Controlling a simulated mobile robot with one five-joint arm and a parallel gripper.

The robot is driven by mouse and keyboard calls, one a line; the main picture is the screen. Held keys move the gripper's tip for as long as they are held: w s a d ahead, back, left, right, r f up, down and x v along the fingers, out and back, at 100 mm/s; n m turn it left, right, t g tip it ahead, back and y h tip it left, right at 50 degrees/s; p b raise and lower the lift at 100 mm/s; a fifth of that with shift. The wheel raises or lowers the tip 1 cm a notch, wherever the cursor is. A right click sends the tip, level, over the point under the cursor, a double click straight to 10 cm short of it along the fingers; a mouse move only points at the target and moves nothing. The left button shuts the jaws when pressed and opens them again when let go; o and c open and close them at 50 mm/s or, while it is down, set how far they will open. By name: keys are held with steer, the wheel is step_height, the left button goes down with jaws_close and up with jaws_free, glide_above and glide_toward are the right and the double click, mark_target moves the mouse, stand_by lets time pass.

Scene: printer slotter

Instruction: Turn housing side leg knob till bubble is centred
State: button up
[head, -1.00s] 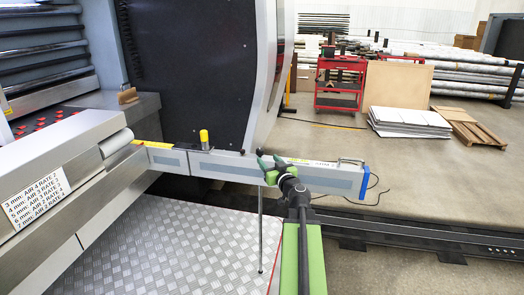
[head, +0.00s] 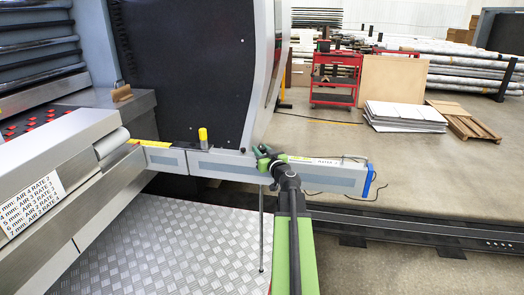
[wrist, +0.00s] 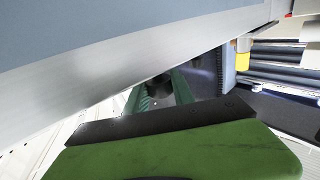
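A grey beam (head: 225,166) sticks out to the right from the machine, and its side fills the upper left of the wrist view (wrist: 110,50). A thin leg (head: 261,235) stands below it on the tread plate. My gripper (head: 266,158) is at the beam's upper edge, above that leg. In the wrist view its green toothed fingers (wrist: 164,92) are apart, with a dark rounded thing between or beyond them; I cannot tell if they touch it. A yellow cap (head: 203,135) stands on the beam, left of my gripper. I cannot make out a bubble.
A dark machine housing (head: 185,70) stands behind the beam. The tread plate (head: 165,245) lies in front. A rail (head: 410,230) runs along the floor at right. A red cart (head: 334,80) and a stack of white sheets (head: 404,116) are farther back; open floor lies between.

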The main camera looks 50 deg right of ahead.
jaws_close()
steer(key=shift+d, duration=0.1)
steer(key=shift+a+m+h, duration=0.2)
steer(key=shift+m+h, duration=0.1)
steer(key=shift+h, duration=0.1)
steer(key=shift+w+m+g+h, duration=0.1)
steer(key=shift+m+g+h, duration=0.5)
steer(key=shift+h, duration=0.2)
steer(key=shift+m+g+h, duration=2)
steer(key=shift+h, duration=0.4)
steer(key=shift+g, duration=0.3)
steer(key=o, duration=0.6)
jaws_free()
